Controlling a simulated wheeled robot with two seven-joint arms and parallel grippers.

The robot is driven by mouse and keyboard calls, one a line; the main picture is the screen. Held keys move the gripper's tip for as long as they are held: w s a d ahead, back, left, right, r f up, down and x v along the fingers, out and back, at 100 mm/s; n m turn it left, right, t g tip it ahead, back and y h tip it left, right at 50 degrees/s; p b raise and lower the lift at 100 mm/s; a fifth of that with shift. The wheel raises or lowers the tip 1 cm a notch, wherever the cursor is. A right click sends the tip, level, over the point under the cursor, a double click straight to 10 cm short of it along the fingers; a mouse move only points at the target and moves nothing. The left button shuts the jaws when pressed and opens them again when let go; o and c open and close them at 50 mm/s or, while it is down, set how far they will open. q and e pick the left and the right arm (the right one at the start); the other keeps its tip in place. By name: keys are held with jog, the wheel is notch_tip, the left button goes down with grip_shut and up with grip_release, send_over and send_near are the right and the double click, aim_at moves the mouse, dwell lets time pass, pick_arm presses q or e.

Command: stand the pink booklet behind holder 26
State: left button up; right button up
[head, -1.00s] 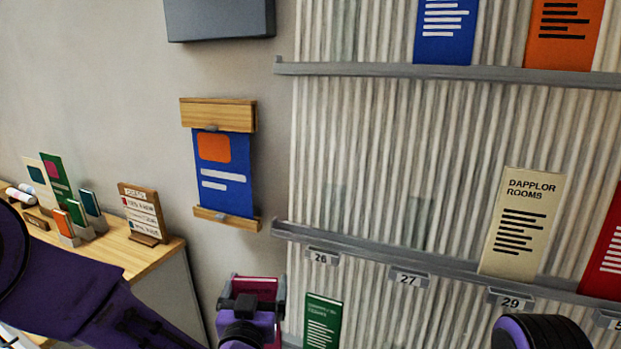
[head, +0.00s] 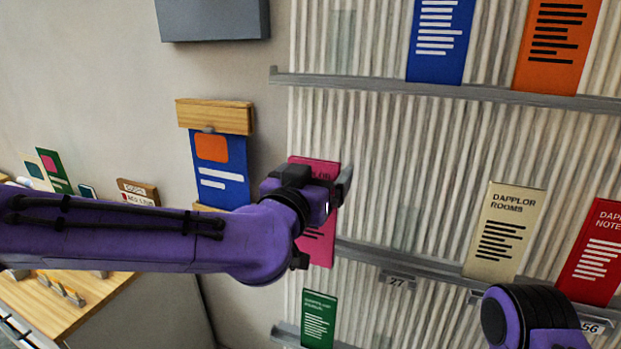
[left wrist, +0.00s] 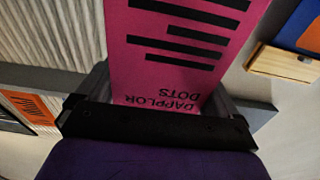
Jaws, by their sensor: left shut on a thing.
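My left gripper (head: 318,187) is shut on the pink booklet (head: 318,248), gripping it near its top, in front of the left end of the lower rail (head: 425,266). The booklet hangs roughly upright, its lower edge showing below the rail line. I cannot tell whether it touches the rail or wall. In the left wrist view the pink booklet (left wrist: 178,45) is between the fingers, its black lettering "DAPPLOR DOTS" upside down. The holder 26 label is hidden behind the booklet and arm; label 27 (head: 397,281) shows to the right. My right gripper is out of view.
A cream booklet (head: 505,232) and a red booklet (head: 597,252) stand on the lower rail at right. A green booklet (head: 319,318) stands below. A blue poster (head: 219,170) hangs left of the ribbed wall. A wooden counter (head: 60,300) is at lower left.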

pick_arm(q)
jog(key=shift+f+x, duration=0.2)
jog(key=shift+x, duration=2.1)
jog(key=shift+f+x, duration=0.2)
jog(key=shift+x, duration=2.05)
jog(key=shift+f, duration=0.15)
jog(key=shift+s+f+b, duration=0.1)
jog(key=shift+f+b, duration=0.2)
jog(key=shift+f, duration=0.1)
jog(key=shift+f+b, duration=0.3)
jog(key=shift+f, duration=0.2)
